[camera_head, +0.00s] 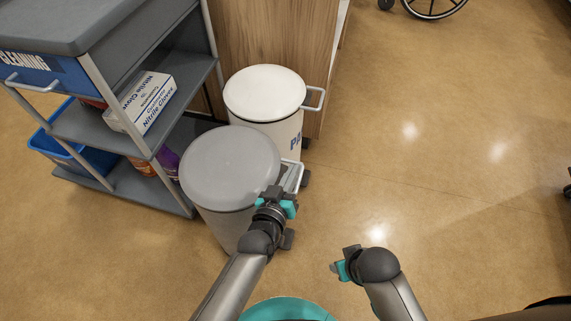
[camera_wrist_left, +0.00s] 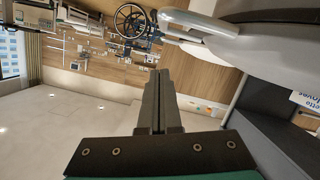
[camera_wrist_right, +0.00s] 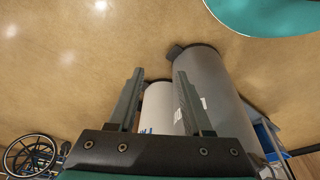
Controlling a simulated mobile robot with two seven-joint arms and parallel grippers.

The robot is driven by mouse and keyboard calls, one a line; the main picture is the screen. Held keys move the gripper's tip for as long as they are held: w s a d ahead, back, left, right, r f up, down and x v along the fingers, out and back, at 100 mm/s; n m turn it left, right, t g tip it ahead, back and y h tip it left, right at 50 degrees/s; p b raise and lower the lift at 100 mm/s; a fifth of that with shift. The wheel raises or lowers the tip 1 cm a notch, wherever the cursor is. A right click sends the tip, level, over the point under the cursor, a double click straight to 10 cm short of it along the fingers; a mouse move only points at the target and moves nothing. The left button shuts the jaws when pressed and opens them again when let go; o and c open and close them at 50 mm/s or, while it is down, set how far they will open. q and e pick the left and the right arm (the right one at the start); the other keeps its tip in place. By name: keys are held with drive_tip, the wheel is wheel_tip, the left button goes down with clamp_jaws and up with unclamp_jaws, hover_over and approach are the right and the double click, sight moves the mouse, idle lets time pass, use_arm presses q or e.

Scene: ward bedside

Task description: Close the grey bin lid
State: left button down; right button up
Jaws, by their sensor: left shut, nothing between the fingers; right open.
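The grey bin (camera_head: 218,212) stands in the middle of the head view. Its round grey lid (camera_head: 230,165) lies over the top and looks down flat; any small gap at the rim cannot be told. A light bar handle (camera_head: 292,178) sticks out at its right side. My left gripper (camera_head: 271,192) is shut and empty at the lid's right front edge, beside the handle; contact is unclear. In the left wrist view its fingers (camera_wrist_left: 158,80) are together below the handle (camera_wrist_left: 195,38). My right gripper (camera_head: 338,267) is open and empty over the floor, right of the bin.
A white bin (camera_head: 265,92) with its lid down stands just behind the grey one. A cleaning cart (camera_head: 80,75) with gloves box (camera_head: 145,100) and blue tub (camera_head: 70,152) stands close on the left. A wooden panel (camera_head: 270,35) is behind. The floor (camera_head: 450,190) at right is clear.

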use_arm(q)
drive_tip(key=shift+m+y, duration=0.3)
drive_tip(key=shift+m, duration=0.4)
drive_tip(key=shift+s+d+f+b, duration=0.15)
drive_tip(key=shift+f+b, duration=0.4)
drive_tip(key=shift+f, duration=0.7)
drive_tip(key=shift+w+d+f+b, duration=0.15)
drive_tip(key=shift+f+b, duration=0.4)
drive_tip(key=shift+f, duration=0.65)
drive_tip(key=shift+s+f, duration=0.1)
drive_tip(key=shift+s, duration=0.05)
use_arm(e)
drive_tip(key=shift+t, duration=0.5)
drive_tip(key=r, duration=0.1)
drive_tip(key=w+r, duration=0.1)
drive_tip(key=r, duration=0.3)
drive_tip(key=shift+w+a+r, duration=0.1)
drive_tip(key=shift+w+r, duration=0.15)
drive_tip(key=shift+w, duration=0.1)
use_arm(q)
drive_tip(key=shift+s+f, duration=0.1)
drive_tip(key=shift+f, duration=0.05)
